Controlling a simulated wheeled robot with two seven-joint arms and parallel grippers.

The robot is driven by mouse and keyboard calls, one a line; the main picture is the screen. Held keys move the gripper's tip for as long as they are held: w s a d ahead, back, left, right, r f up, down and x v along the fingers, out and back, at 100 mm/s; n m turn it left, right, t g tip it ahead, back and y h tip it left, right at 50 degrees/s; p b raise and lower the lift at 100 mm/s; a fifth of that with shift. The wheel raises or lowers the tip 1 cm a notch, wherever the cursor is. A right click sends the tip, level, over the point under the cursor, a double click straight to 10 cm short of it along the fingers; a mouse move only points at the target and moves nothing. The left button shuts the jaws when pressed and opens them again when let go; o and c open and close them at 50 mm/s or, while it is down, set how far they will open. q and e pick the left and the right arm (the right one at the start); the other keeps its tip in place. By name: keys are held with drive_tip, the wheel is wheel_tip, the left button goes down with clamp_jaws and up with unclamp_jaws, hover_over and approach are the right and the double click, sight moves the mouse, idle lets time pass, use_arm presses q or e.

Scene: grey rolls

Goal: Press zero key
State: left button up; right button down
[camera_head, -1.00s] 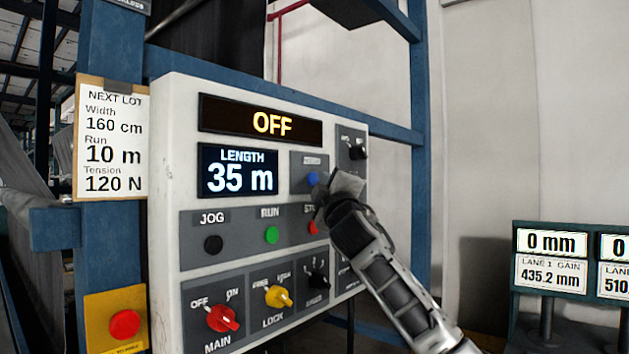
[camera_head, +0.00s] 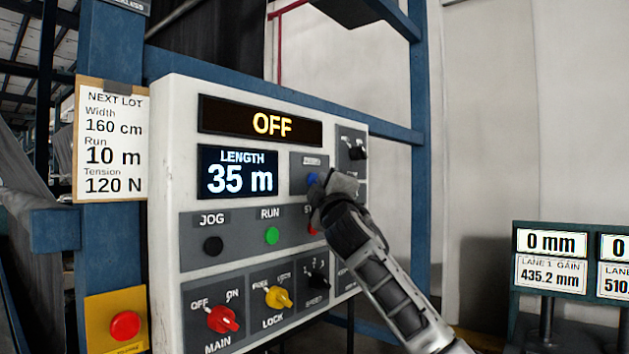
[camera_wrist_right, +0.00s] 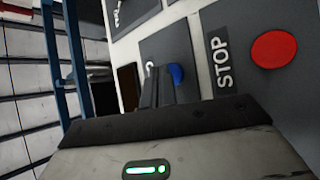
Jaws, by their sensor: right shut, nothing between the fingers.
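A blue button (camera_head: 311,179) sits on a grey plate right of the LENGTH display (camera_head: 237,172), which reads 35 m. The small label above the button is too blurred to read. My right gripper (camera_head: 326,188) is shut and empty, its tips at the button and partly covering it. In the right wrist view the shut fingers (camera_wrist_right: 157,87) point toward the blue button (camera_wrist_right: 175,74) and overlap its edge. I cannot tell whether they touch it. My left gripper is not in view.
The white control panel (camera_head: 172,200) also has an OFF display (camera_head: 261,122), a black JOG button (camera_head: 213,245), a green RUN button (camera_head: 272,235) and a red STOP button (camera_wrist_right: 274,50) close by. Below are a red MAIN knob (camera_head: 222,319) and a yellow LOCK knob (camera_head: 278,297).

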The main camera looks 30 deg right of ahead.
drive_tip(key=shift+w+a, duration=0.2)
drive_tip(key=shift+w, duration=0.2)
idle(0.5)
drive_tip(key=shift+s, duration=0.15)
drive_tip(key=shift+s+d, duration=0.3)
drive_tip(key=shift+s, duration=0.3)
drive_tip(key=s, duration=0.1)
drive_tip(key=s+d, duration=0.1)
drive_tip(key=s, duration=0.1)
drive_tip(key=s+d, duration=0.1)
drive_tip(key=shift+s, duration=0.35)
idle(0.9)
